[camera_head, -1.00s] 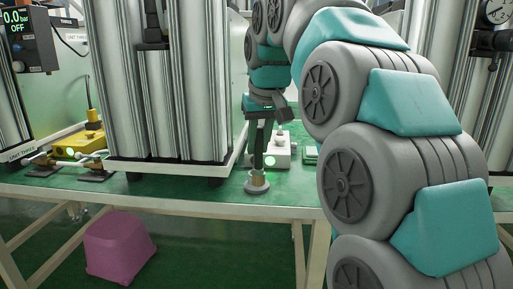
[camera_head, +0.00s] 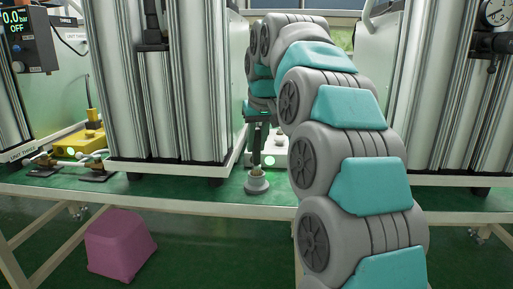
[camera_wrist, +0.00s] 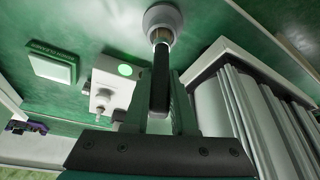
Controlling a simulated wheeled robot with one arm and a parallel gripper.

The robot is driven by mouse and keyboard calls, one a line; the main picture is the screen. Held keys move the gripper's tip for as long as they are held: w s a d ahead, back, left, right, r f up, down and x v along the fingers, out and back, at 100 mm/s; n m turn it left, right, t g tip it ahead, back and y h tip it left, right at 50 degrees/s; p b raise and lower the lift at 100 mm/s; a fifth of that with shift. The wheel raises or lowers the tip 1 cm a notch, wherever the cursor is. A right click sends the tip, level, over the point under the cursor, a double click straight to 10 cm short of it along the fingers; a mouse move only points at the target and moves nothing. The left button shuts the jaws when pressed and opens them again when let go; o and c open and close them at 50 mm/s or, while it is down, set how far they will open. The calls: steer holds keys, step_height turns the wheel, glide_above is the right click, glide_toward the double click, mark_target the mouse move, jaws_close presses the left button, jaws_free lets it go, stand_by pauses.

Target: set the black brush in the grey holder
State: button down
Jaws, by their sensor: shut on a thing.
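The grey holder (camera_head: 257,185) is a small round cup with a wide base, near the front edge of the green table. In the wrist view the holder (camera_wrist: 163,17) is at the top. My gripper (camera_head: 258,145) is above it, shut on the black brush (camera_wrist: 160,80). The brush points down, with its brass-coloured collar (camera_wrist: 160,37) at the holder's mouth. The brush's lower end is hidden by the holder, so I cannot tell how deep it sits.
A white box with a green light (camera_head: 274,155) stands close behind the holder. A tall metal column unit (camera_head: 165,90) is close on the left, another (camera_head: 450,90) on the right. A yellow device (camera_head: 78,145) is far left. A purple bin (camera_head: 120,246) is on the floor.

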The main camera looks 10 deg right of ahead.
steer(key=shift+f, duration=0.8)
steer(key=shift+f, duration=0.2)
steer(key=c, duration=0.7)
jaws_free()
steer(key=shift+c, duration=0.2)
steer(key=p+v, duration=0.2)
steer(key=v, duration=1)
steer(key=shift+r, duration=0.3)
steer(key=shift+f, duration=0.1)
